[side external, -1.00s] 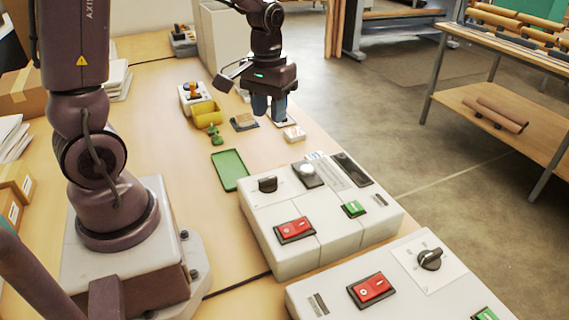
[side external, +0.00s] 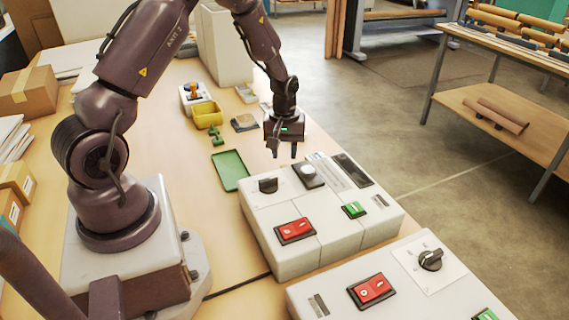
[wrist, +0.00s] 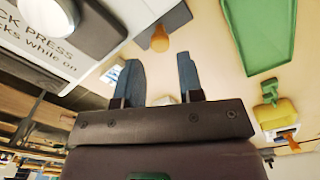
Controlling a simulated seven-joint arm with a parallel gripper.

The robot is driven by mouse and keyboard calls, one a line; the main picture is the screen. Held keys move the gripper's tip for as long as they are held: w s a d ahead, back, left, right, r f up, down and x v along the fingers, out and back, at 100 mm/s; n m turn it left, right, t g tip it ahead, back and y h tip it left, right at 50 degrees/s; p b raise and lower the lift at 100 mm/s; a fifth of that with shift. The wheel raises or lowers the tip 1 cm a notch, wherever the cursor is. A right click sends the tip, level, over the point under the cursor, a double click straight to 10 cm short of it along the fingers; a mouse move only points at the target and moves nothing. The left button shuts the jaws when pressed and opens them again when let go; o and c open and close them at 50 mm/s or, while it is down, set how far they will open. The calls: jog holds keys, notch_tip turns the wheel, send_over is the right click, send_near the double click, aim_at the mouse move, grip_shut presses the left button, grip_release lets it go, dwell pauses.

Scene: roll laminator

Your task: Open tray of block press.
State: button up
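The block press seems to be the white control box (side external: 290,255); part of its label, "CK PRESS", shows on the white panel (wrist: 40,50) in the wrist view. A round white button (side external: 308,171) on a dark base sits near its back edge. In the wrist view, a dark flat piece (wrist: 172,17) with an orange-brown knob (wrist: 160,39) juts out beside the panel; I cannot tell whether it is the tray. My gripper (side external: 283,154) hangs just behind the box's back edge, pointing down. Its blue fingers (wrist: 160,72) are apart, with nothing held.
A green shallow tray (side external: 230,171) lies left of my gripper. A yellow bin (side external: 207,114), small green piece (side external: 217,136) and orange-handled device (side external: 193,93) stand farther back. The box carries a black dial (side external: 267,185), red switch (side external: 295,230) and green switch (side external: 354,209). Another white box (side external: 400,290) is nearest.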

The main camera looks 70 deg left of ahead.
aim_at(284, 166)
jog(key=shift+f, duration=2.2)
jog(key=shift+c, duration=0.5)
grip_shut()
jog(key=a, duration=1.1)
jog(key=shift+a+r, duration=0.1)
jog(key=shift+a, duration=0.05)
jog(key=shift+o, duration=0.5)
grip_release()
notch_tip(284, 166, up, 13)
